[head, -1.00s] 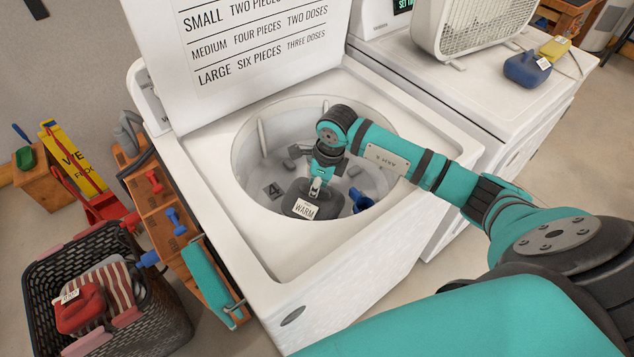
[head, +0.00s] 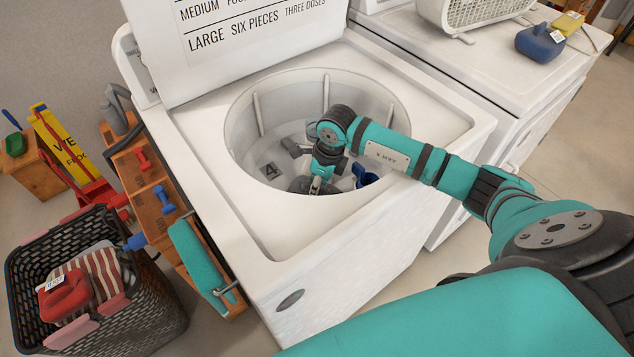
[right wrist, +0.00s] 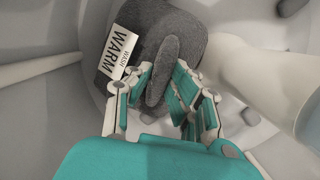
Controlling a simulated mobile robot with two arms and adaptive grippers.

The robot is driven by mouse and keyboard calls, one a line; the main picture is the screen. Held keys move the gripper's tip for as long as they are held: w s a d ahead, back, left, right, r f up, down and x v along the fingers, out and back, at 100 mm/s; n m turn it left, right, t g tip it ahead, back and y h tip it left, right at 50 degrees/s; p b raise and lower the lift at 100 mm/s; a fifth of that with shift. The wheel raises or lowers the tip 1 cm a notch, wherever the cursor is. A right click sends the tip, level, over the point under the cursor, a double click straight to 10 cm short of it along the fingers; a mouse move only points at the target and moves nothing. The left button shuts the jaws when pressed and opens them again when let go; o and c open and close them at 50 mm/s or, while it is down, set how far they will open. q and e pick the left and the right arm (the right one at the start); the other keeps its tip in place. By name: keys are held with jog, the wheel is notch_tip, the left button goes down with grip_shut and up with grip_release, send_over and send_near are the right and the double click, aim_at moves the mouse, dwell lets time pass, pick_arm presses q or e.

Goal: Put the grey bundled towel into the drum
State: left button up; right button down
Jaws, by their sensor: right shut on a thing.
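The grey bundled towel (right wrist: 183,33) carries a white "WASH WARM" tag and is held in my right gripper (right wrist: 165,88), whose fingers are shut on a raised fold of it. In the head view the towel (head: 300,185) is inside the washer's drum (head: 245,150), low and partly hidden by the drum's front rim. My right gripper (head: 318,183) reaches down into the drum above it. I cannot tell whether the towel touches the drum floor. My left gripper is not in view.
A blue piece (head: 363,176) and a "4" mark lie in the drum. The washer lid (head: 240,50) stands open behind. A black basket (head: 150,310) with a red bundle (head: 62,297) and striped cloth (head: 103,272) stands left. A blue bundle (head: 540,42) sits on the neighbouring machine.

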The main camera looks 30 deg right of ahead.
jog(key=c, duration=1.2)
grip_release()
jog(key=shift+o, duration=0.3)
notch_tip(320, 180, up, 26)
jog(key=p, duration=1.5)
jog(key=shift+p, duration=0.35)
